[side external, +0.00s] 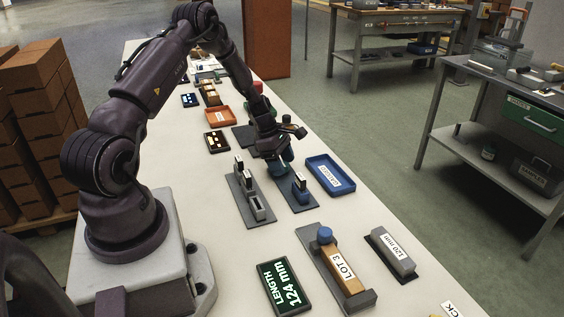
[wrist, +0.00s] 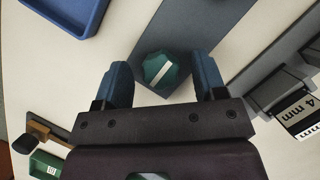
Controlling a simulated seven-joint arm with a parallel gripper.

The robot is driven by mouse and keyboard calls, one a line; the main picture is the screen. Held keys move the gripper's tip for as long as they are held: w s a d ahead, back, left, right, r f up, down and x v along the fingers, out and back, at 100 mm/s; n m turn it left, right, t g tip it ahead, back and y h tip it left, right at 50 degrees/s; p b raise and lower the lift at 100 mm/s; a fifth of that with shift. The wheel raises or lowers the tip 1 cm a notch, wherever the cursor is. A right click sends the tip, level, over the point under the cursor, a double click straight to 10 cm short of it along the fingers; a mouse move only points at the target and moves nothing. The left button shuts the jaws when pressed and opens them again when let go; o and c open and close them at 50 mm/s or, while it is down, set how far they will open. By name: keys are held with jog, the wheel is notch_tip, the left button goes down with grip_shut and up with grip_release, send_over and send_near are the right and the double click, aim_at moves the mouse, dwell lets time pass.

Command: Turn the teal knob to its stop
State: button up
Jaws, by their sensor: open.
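The teal knob (wrist: 165,72) is faceted, with a white line across its top, and sits on a grey plate (wrist: 196,32) in the wrist view. My gripper (wrist: 163,82) is open, its two blue fingers at the left and right of the knob. The near side of the knob lies close to the gripper body; I cannot tell whether the fingers touch it. In the side external view my gripper (side external: 277,158) is low over the far end of a grey plate, and it hides most or all of the knob.
A blue tray (side external: 331,175) stands just right of my gripper. Grey fixtures with upright blocks (side external: 258,205) are on the near side. An orange tray (side external: 220,121) is farther back.

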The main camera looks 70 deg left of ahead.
jog(key=c, duration=0.9)
jog(key=shift+a+m, duration=0.1)
jog(key=shift+m, duration=0.3)
jog(key=m+g+h, duration=0.1)
jog(key=m, duration=0.3)
jog(key=shift+g, duration=0.3)
jog(key=m+g, duration=0.1)
jog(key=m, duration=0.3)
jog(key=shift+w+m+g, duration=0.15)
jog(key=shift+m+g, duration=0.15)
jog(key=shift+g, duration=0.1)
jog(key=m+g, duration=0.2)
jog(key=m, duration=0.3)
jog(key=shift+w+m+g+y, duration=0.1)
jog(key=shift+m+g+y, duration=0.25)
jog(key=shift+m, duration=0.85)
jog(key=shift+m+g+y, duration=0.25)
jog(key=shift+m+y, duration=0.1)
jog(key=shift+m, duration=0.85)
